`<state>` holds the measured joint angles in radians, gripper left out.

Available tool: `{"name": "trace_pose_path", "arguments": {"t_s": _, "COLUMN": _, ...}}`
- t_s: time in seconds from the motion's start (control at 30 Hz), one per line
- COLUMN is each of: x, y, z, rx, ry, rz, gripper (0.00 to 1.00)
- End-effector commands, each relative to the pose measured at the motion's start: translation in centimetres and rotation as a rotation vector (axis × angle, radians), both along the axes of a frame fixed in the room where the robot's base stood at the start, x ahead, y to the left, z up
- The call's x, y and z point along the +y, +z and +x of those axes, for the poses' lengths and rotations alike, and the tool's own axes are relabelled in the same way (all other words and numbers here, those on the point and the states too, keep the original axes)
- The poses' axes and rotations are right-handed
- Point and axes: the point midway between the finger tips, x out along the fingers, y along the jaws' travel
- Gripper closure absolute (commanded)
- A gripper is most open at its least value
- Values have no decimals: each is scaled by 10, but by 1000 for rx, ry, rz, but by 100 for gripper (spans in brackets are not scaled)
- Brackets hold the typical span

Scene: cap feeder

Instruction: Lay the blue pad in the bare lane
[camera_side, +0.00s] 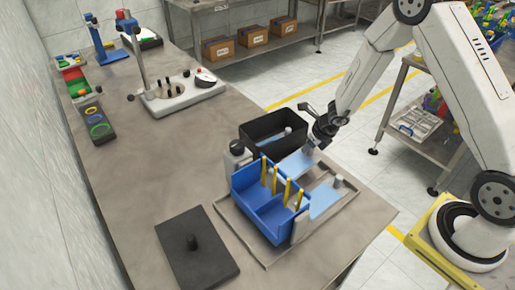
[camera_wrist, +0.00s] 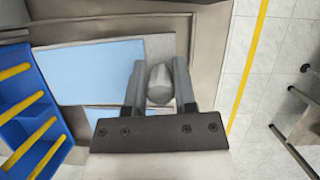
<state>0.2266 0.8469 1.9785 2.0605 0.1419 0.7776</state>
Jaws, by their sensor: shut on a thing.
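A light-blue pad (camera_side: 297,163) with a grey end and a grey knob (camera_wrist: 159,82) is at the back lane of the grey tray (camera_side: 262,252), beside the blue bin (camera_side: 262,215). My gripper (camera_side: 318,140) is shut on its knob; the wrist view shows the fingers (camera_wrist: 160,88) on either side of it. The pad (camera_wrist: 90,68) looks flat and level, its far end near the bin; I cannot tell whether it touches the tray. A second light-blue pad (camera_side: 325,198) lies in the front lane, its knob (camera_side: 338,181) free.
Yellow posts (camera_side: 287,190) stand along the open side of the blue bin. A black box (camera_side: 262,133), holding something blue, stands just behind the tray. A dark plate with a knob (camera_side: 197,262) lies left of the tray. The bench's middle is clear.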

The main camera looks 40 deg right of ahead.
Motion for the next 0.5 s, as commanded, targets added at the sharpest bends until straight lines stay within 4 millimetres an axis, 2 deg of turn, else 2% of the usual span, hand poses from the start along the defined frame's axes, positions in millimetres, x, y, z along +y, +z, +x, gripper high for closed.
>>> {"name": "trace_pose_path", "arguments": {"t_s": 0.5, "x": 0, "y": -29, "z": 0, "rx": 1, "ry": 0, "rz": 2, "gripper": 100}}
